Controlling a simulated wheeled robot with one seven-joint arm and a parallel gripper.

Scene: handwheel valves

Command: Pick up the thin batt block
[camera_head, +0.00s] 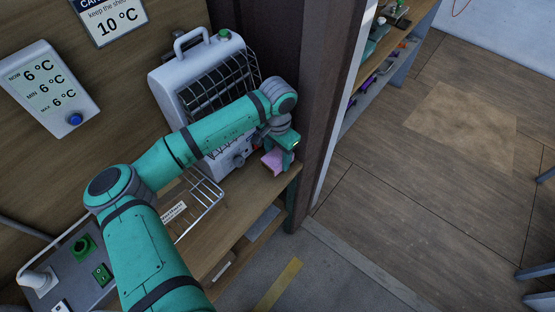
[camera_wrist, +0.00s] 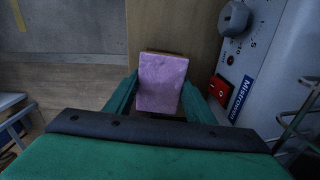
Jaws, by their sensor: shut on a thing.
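A flat pink-purple block, the thin batt block (camera_head: 272,162), is at the right end of the wooden shelf, beside the white heater. In the wrist view the block (camera_wrist: 162,80) sits between the two green fingers, with its broad mottled face towards the camera. My gripper (camera_wrist: 160,98) is shut on it, one finger at each side. In the head view my gripper (camera_head: 281,157) partly hides the block. I cannot tell whether the block touches the shelf or is just clear of it.
The white heater (camera_head: 193,60) with a black grille stands close behind my gripper. Its red switch (camera_wrist: 219,88) and knob show close on the right. A wire rack (camera_head: 200,207) lies on the shelf (camera_head: 233,222). A dark post (camera_head: 325,110) stands just right of the block.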

